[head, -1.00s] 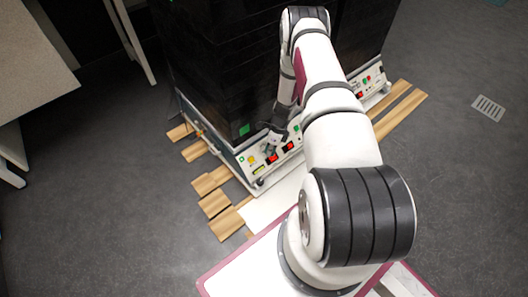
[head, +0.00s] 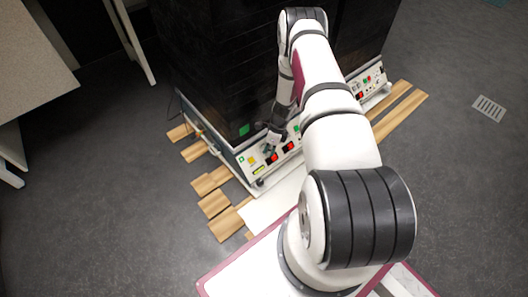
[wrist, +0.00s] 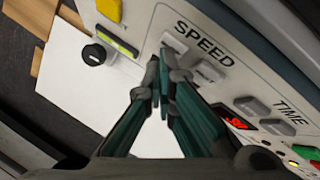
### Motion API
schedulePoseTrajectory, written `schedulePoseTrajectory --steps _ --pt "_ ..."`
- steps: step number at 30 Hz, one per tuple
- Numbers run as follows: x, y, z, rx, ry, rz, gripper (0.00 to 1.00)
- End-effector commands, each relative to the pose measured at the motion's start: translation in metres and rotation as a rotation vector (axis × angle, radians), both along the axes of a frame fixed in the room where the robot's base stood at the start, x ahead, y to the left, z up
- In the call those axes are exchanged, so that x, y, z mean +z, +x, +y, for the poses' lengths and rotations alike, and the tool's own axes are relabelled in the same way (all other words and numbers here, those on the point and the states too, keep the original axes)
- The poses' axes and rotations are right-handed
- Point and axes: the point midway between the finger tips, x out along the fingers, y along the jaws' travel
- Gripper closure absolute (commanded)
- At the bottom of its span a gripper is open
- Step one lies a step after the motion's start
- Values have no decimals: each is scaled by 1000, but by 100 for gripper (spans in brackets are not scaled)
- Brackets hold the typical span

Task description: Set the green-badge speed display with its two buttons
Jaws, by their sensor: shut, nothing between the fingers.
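A green badge (head: 244,130) is on the black shaker cabinet, above the left end of the white control panel (head: 262,167). In the wrist view the panel carries the label SPEED (wrist: 205,40), with a grey button (wrist: 174,41) and a second grey button (wrist: 211,69) beneath it. My gripper (wrist: 159,66) is shut and empty, its tips just left of and below these buttons in the picture. Whether the tips touch the panel cannot be told. The speed display seems hidden behind the fingers in the wrist view; a red display (head: 273,158) shows near the gripper (head: 268,149) in the head view.
Beside it are the TIME label (wrist: 287,108) and its grey buttons (wrist: 251,106), with a red display (wrist: 237,123) partly covered by my finger. A black knob (wrist: 94,53) and yellow button (wrist: 110,9) lie left. Wooden boards (head: 214,203) lie on the floor.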

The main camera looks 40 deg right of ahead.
Motion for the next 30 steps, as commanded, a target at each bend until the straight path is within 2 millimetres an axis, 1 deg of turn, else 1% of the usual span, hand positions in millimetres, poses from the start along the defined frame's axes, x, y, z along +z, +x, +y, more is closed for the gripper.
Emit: schedulePoseTrajectory --steps 10,22,30 --pt "11 -10 0 0 1 -1 100" --pt "13 -13 0 -1 1 -1 100" --pt "29 -30 -1 -4 1 1 100"
